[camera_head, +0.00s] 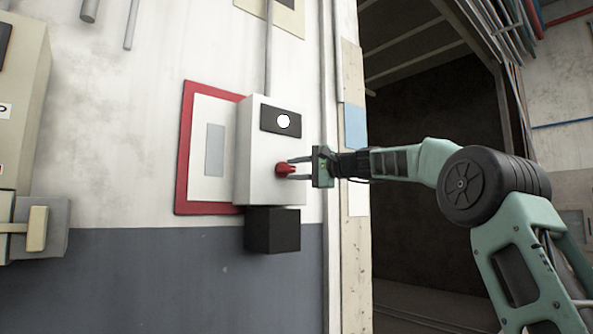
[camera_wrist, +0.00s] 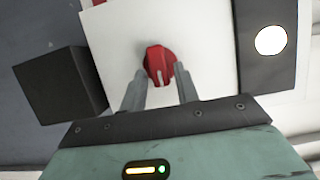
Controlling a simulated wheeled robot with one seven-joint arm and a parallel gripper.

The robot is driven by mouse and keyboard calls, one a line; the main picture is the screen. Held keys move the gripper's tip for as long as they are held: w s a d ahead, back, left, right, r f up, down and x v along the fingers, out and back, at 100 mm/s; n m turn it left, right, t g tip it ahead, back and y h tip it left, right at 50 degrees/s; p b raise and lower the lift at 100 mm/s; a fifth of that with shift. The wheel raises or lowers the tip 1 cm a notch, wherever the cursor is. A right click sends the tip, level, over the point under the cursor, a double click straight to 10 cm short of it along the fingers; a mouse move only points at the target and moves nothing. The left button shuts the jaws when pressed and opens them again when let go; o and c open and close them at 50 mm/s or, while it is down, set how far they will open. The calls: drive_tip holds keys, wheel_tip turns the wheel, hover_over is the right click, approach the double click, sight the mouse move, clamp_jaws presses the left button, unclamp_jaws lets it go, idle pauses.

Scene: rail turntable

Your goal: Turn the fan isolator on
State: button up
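The fan isolator is a pale grey box (camera_head: 257,184) on the wall, with a red rotary knob (camera_head: 284,169) low on its front face. Above the knob is a black panel with a lit white round lamp (camera_head: 283,121). In the wrist view the red knob (camera_wrist: 159,65) shows a raised grip bar with a small pale mark at its near end. My gripper (camera_head: 297,169) is at the knob, its two fingers apart, one on each side. In the wrist view the fingertips (camera_wrist: 160,76) flank the knob; small gaps appear beside it, and contact is not clear.
A black box (camera_head: 272,230) sits just under the isolator. A red-bordered board (camera_head: 183,165) is behind it on the left. A beige cabinet (camera_head: 30,110) stands at far left. A dark open doorway (camera_head: 430,160) lies behind my arm.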

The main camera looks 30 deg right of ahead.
drive_tip(key=shift+o, duration=0.2)
drive_tip(key=b+v, duration=0.4)
drive_tip(key=v, duration=1.3)
drive_tip(key=shift+s+d+b, duration=0.2)
drive_tip(key=shift+b, duration=0.15)
drive_tip(key=shift+f, duration=0.1)
